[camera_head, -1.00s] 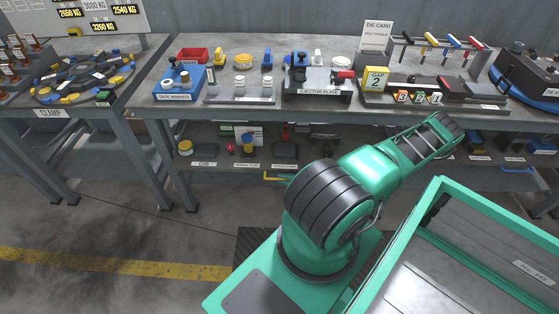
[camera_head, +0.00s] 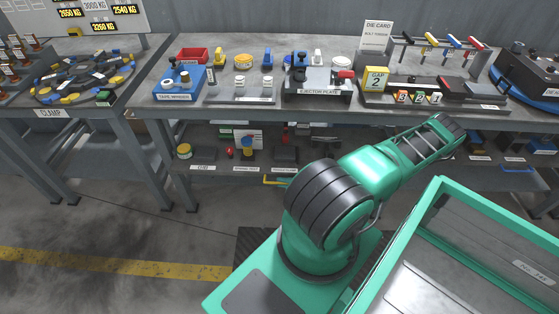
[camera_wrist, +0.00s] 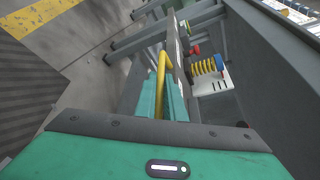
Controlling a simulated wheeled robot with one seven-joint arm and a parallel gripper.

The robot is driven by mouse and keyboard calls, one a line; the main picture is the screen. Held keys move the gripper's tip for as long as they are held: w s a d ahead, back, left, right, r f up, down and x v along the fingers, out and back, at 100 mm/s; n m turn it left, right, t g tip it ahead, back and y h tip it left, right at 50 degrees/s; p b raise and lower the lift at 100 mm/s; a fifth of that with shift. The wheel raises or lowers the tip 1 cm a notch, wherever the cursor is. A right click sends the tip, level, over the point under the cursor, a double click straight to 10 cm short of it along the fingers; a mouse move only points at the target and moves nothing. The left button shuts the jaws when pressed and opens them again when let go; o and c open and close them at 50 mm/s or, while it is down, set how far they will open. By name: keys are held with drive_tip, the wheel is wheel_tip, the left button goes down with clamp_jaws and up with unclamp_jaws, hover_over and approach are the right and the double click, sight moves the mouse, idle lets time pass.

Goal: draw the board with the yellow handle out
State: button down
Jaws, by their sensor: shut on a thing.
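The yellow handle (camera_wrist: 160,78) runs between the two teal fingers of my gripper (camera_wrist: 164,98) in the wrist view, and the fingers are shut on it. In the head view the handle (camera_head: 274,182) shows just left of my arm, which hides most of the gripper. The handle is at the front edge of the lower board (camera_head: 220,168) under the middle bench. The board carries a yellow-topped can (camera_head: 183,151), a small red part (camera_head: 231,152), a blue-and-yellow coil (camera_wrist: 207,66) and other parts. My arm hides the board's right portion.
The bench top (camera_head: 225,110) above is crowded, with an ejector plate (camera_head: 318,91) and a tape-marked blue block (camera_head: 177,86). Bench legs (camera_head: 180,165) stand at left. The floor (camera_head: 110,225) left of my base is clear.

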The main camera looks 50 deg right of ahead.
drive_tip(key=shift+s+a+f, duration=0.1)
drive_tip(key=shift+a, duration=0.1)
drive_tip(key=shift+s+a, duration=0.55)
drive_tip(key=shift+a, duration=0.1)
drive_tip(key=shift+s+a, duration=0.65)
drive_tip(key=shift+a, duration=0.15)
drive_tip(key=shift+s+a, duration=0.65)
drive_tip(key=shift+a, duration=0.2)
drive_tip(key=shift+s+a, duration=0.65)
drive_tip(key=shift+a, duration=0.1)
